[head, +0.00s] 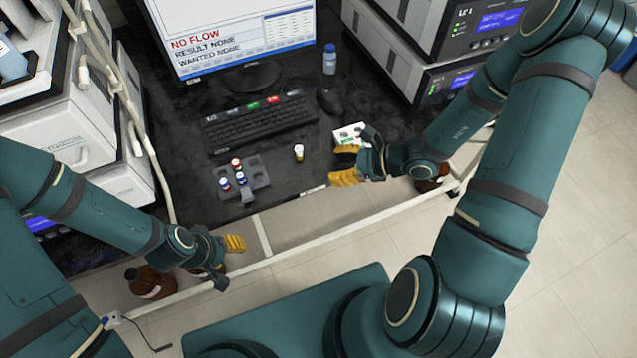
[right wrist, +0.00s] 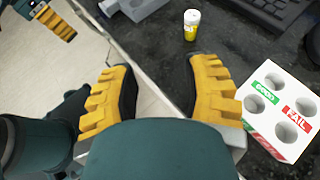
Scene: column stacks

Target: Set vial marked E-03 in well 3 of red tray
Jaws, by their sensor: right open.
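A small vial with a white cap and a yellow band (head: 299,152) stands alone on the dark bench; it also shows in the right wrist view (right wrist: 191,25). Any marking on it is too small to read. A grey rack (head: 250,195) to its left holds a red-capped vial (head: 236,164) and blue-capped vials (head: 225,183). I see no tray that is clearly red. My right gripper (head: 338,165) is open and empty at the bench's front edge, with the lone vial beyond its fingertips (right wrist: 160,68). My left gripper (head: 235,243) hangs in front of the bench; its finger gap is unclear.
A keyboard (head: 258,121), mouse (head: 330,100), monitor (head: 240,35) and blue-capped bottle (head: 329,60) stand behind. Brown bottles (head: 150,282) stand low at left.

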